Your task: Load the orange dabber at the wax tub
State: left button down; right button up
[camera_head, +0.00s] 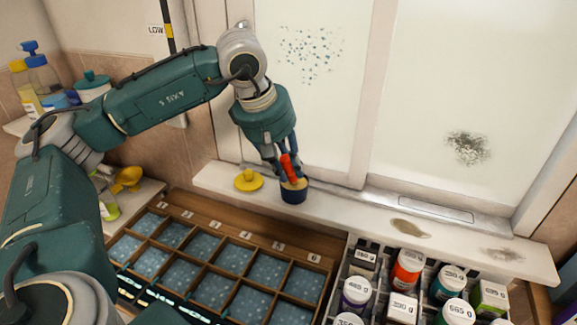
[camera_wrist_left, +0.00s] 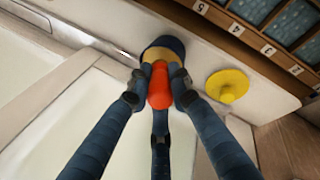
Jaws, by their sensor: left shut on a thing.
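The orange dabber (camera_head: 289,167) is held in my left gripper (camera_head: 281,160), whose fingers are shut around it. In the left wrist view the dabber (camera_wrist_left: 160,86) sits between the fingers of the gripper (camera_wrist_left: 158,92). Its lower end is at the wax tub (camera_head: 294,193), a dark blue tub with a tan top, standing on the white ledge. The tub also shows behind the dabber in the left wrist view (camera_wrist_left: 164,44). I cannot tell whether the dabber's tip touches the wax. A yellow lid (camera_head: 249,181) lies on the ledge left of the tub. My right gripper is not in view.
A wooden tray (camera_head: 157,208) with numbered, blue-lined compartments lies in front of the ledge (camera_head: 340,203). A grey crate of labelled bottles (camera_head: 408,268) stands at the right. A window (camera_head: 350,90) rises behind the ledge. Brown stains mark the ledge's right part.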

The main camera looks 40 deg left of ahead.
pick_arm(q)
jog(key=shift+s+f, duration=0.1)
jog(key=shift+f, duration=0.05)
jog(key=shift+r+p, duration=0.55)
jog(key=shift+r, duration=0.15)
jog(key=shift+r+p, duration=1.85)
jog(key=shift+r, duration=1.05)
jog(key=shift+f, duration=0.1)
